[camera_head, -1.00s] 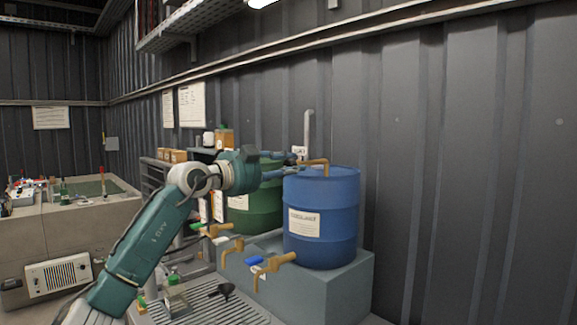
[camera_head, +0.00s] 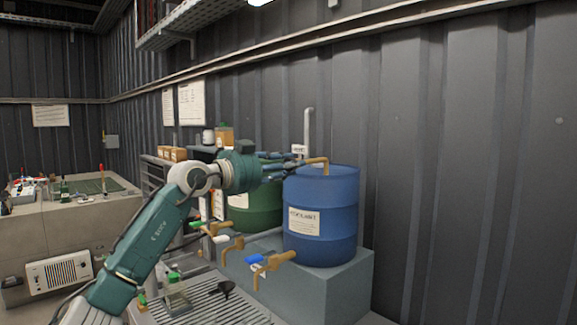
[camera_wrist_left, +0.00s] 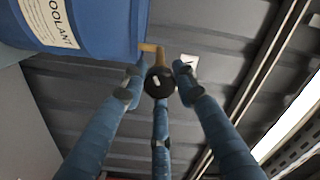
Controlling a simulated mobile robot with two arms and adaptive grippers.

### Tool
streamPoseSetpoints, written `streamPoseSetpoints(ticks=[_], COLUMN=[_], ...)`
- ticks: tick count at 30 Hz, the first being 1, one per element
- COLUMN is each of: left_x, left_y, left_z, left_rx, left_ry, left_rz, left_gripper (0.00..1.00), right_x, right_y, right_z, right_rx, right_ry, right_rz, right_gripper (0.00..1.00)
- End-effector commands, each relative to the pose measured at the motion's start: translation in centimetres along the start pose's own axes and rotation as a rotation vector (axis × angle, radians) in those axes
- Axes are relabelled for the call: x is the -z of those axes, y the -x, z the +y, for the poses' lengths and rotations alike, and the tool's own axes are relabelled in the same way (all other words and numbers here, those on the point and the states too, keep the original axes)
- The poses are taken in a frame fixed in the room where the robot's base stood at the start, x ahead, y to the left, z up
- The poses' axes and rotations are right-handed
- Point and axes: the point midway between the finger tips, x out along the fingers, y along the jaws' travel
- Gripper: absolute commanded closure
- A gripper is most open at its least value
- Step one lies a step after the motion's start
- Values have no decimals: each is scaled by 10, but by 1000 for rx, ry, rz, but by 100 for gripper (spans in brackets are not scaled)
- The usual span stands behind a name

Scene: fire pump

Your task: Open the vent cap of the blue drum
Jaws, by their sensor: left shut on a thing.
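The blue drum (camera_head: 321,219) with a coolant label stands on a grey plinth. A brass vent pipe (camera_head: 318,160) rises from its top and bends toward my left gripper (camera_head: 294,165). In the left wrist view, a round black cap (camera_wrist_left: 159,83) with a white mark sits at the end of the brass pipe (camera_wrist_left: 153,48). The blue drum also shows there (camera_wrist_left: 104,28), at the upper left. My left gripper's three blue fingers are closed around the cap and shut on it. In the head view the fingers hide the cap. My right gripper is not in view.
A green drum (camera_head: 255,213) stands just left of the blue one. Brass taps (camera_head: 273,262) stick out in front, above a slatted grate (camera_head: 222,302) with a black funnel (camera_head: 226,288). The ribbed wall (camera_head: 450,170) is close behind the drums.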

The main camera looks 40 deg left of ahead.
Motion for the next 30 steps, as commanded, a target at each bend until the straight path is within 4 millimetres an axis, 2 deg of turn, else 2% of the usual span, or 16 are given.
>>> streamPoseSetpoints(ticks=[4,5,7,20,30], left_x=[1,1,1,-2,-2], left_y=[0,0,0,4,29], left_z=[-2,-2,-2,0,1], left_rx=[4,4,4,1,-2], left_ry=[2,2,1,0,-3], left_rz=[2,2,2,-3,-4], left_gripper=[98,66,52,52,52], right_x=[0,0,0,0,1], right_y=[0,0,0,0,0], right_z=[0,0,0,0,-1], right_rx=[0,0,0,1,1], right_ry=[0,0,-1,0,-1], right_rz=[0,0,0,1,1], right_gripper=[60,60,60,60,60])
